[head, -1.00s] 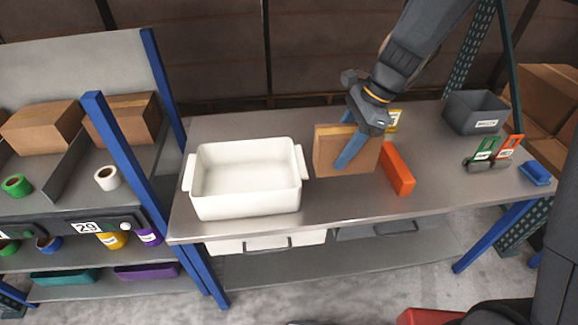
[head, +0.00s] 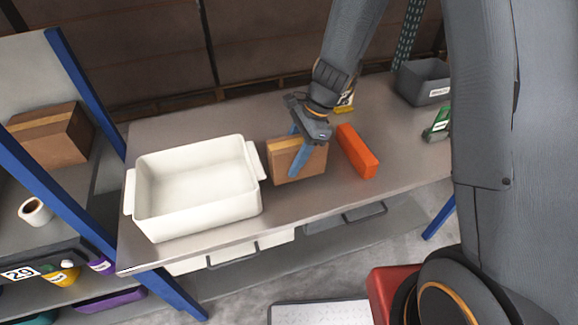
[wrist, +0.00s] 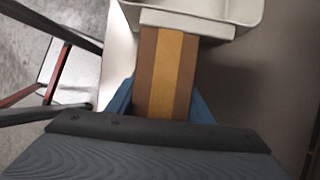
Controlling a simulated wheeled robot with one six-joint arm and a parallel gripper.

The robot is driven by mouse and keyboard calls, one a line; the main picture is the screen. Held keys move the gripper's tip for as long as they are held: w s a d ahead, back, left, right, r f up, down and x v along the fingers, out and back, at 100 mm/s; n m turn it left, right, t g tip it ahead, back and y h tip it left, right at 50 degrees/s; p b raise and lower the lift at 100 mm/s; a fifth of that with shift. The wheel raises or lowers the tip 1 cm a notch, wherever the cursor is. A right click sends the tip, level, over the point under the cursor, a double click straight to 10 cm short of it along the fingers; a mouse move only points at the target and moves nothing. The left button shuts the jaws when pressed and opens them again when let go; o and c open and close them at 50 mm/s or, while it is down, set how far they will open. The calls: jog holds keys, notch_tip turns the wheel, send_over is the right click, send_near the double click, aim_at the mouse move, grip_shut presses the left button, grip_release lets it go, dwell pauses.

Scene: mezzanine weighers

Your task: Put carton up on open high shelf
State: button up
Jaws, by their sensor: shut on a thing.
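A brown carton (head: 313,164) with a tan tape strip on top stands on the grey worktable (head: 200,118), between a white tub and an orange box. My gripper (head: 299,152) reaches down from above and is shut on the carton, with one blue finger across its near face. In the wrist view the carton (wrist: 170,70) lies between the two blue fingers (wrist: 160,104), its tape strip running lengthwise. The carton looks to be at table level; whether it touches the top is hard to tell. I cannot pick out an open high shelf in these views.
The white tub (head: 200,205) is close on the carton's left, the orange box (head: 358,152) on its right. A grey bin (head: 424,82) stands at the back right. A blue-post rack at left holds another carton (head: 52,137) and a tape roll (head: 36,211).

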jog(key=shift+f, duration=1.85)
jog(key=shift+f, duration=0.1)
jog(key=o, duration=0.9)
jog(key=shift+f, duration=0.1)
jog(key=o, duration=0.5)
